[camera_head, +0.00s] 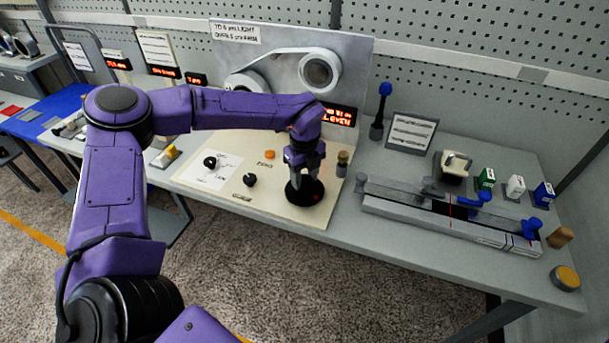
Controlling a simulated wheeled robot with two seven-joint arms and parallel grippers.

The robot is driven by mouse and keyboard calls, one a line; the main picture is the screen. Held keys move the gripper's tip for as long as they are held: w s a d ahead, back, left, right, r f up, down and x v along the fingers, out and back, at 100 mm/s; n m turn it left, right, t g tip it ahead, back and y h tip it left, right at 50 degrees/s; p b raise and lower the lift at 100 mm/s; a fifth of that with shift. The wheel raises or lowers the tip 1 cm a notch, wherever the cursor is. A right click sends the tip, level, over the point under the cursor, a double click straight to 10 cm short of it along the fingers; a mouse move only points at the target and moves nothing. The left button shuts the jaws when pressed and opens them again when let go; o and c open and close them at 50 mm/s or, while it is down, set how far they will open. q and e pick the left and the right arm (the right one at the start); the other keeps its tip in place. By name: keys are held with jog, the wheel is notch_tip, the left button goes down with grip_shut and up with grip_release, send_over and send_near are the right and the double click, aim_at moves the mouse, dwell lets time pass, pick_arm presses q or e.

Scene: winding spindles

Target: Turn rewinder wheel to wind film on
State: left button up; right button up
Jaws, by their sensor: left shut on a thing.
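The rewinder wheel, a black disc (313,194) with a small red mark, lies on the cream control panel (262,206) near its front right corner. My left gripper (304,176) points down onto it and is shut on its top part; the fingertips partly hide the grip. Behind, on an upright grey plate (352,45), a white film band runs between a right reel (319,71) and a left reel (243,83). My left forearm passes in front of the lower plate. My right gripper is not in view.
Black knobs (249,180) and an orange button (269,154) sit on the panel left of the wheel. A brass-topped post (342,162) stands close on its right. Farther right are a splicer-like rail (440,217) with blue handles and small boxes (515,187).

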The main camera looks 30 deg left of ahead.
pick_arm(q)
jog(key=m, duration=0.4)
jog(key=shift+r+m+p, duration=0.1)
jog(key=shift+m+p, duration=0.2)
jog(key=m+p, duration=0.1)
jog(key=m, duration=0.2)
jog(key=shift+m, duration=0.3)
jog(key=m+p, duration=0.1)
jog(key=m, duration=0.3)
jog(key=shift+m+p, duration=0.75)
jog(key=shift+m, duration=1.45)
jog(key=o, duration=1.1)
jog(key=shift+c, duration=0.2)
